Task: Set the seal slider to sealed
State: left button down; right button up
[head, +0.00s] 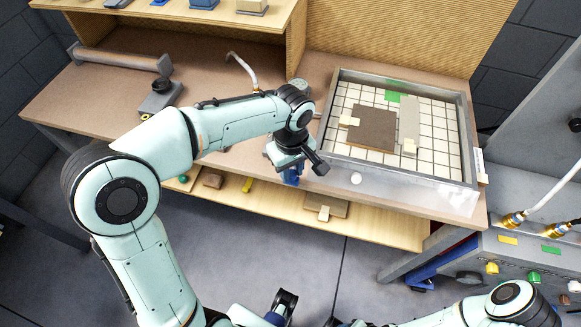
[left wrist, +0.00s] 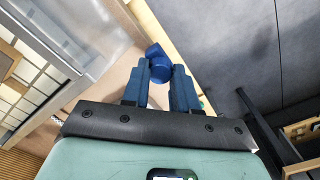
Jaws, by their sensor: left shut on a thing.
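My left gripper (head: 291,176) reaches down at the front edge of the workbench, left of the vacuum frame's front left corner. In the left wrist view its two blue fingers (left wrist: 160,85) are shut on a round blue knob (left wrist: 162,66), which shows between and beyond their tips. The knob may belong to the seal slider; its track and any sealed mark are hidden or too small to tell. In the head view the hand covers most of this spot.
The vacuum frame (head: 335,100) holds a gridded bed with a brown panel (head: 373,127) and pale strips. A small white knob (head: 356,178) is on its front side. A lower shelf (head: 395,225) juts out below the bench.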

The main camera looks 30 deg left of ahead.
pick_arm(q)
jog(key=d, duration=0.3)
jog(key=w+d, duration=0.1)
jog(key=d, duration=0.2)
jog(key=w+d, duration=0.1)
jog(key=d, duration=0.1)
jog(key=shift+w+d+p, duration=0.1)
jog(key=shift+d+p, duration=0.3)
jog(key=c, duration=0.9)
grip_release()
jog(key=shift+o, duration=0.2)
jog(key=shift+a, duration=0.15)
